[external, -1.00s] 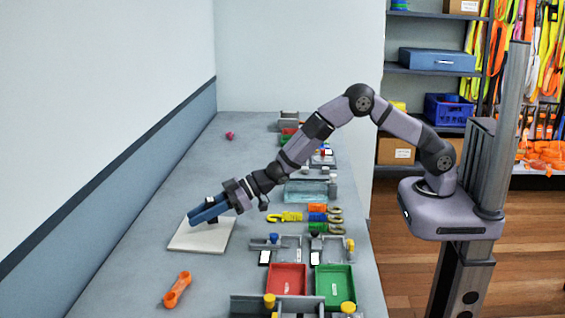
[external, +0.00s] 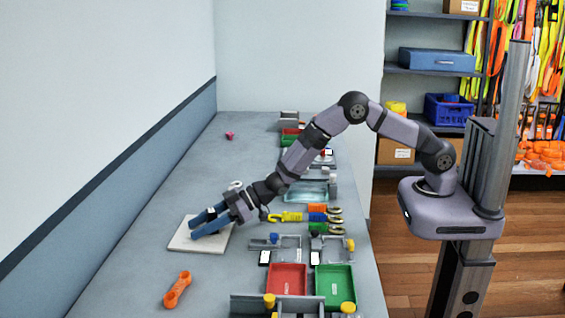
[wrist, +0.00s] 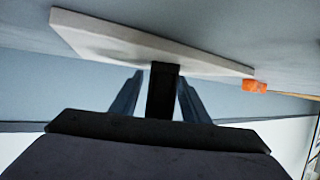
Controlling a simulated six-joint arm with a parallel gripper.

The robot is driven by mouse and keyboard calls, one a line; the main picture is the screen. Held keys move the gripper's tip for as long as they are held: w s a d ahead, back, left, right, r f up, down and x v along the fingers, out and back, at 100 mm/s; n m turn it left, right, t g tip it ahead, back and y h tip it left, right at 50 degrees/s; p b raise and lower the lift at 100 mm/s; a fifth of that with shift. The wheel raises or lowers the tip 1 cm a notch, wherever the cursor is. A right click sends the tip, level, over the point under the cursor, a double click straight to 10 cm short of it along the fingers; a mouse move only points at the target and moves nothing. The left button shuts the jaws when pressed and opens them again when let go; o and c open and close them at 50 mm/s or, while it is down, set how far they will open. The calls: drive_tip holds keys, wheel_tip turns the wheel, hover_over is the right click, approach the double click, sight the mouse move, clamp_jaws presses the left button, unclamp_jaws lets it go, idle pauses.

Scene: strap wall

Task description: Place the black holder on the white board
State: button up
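The white board (external: 182,241) lies flat on the grey bench in the external view, and its pale slab (wrist: 105,38) crosses the upper wrist view. My gripper (external: 202,224) is low over the board, with its two blue fingers spread apart. In the wrist view a black upright bar, apparently the black holder (wrist: 162,92), stands between the fingers. A gap shows on its left side, and its right side is close to the other finger. Its lower part is hidden by my gripper body. I cannot tell whether it touches the board.
An orange link-shaped piece (external: 177,290) lies in front of the board. Red (external: 287,280) and green (external: 334,285) trays stand at the front right. Colored hooks (external: 300,217) and metal fixtures line the bench's right side. The bench behind the board is mostly clear.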

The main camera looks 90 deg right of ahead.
drive_tip(key=shift+r, duration=0.1)
drive_tip(key=shift+r, duration=0.2)
drive_tip(key=shift+s+d, duration=0.1)
drive_tip(key=shift+s, duration=0.1)
drive_tip(key=b+v, duration=0.1)
drive_tip(key=v, duration=1)
drive_tip(key=shift+s+d+b, duration=0.1)
drive_tip(key=shift+s+b, duration=0.1)
drive_tip(key=shift+b, duration=0.15)
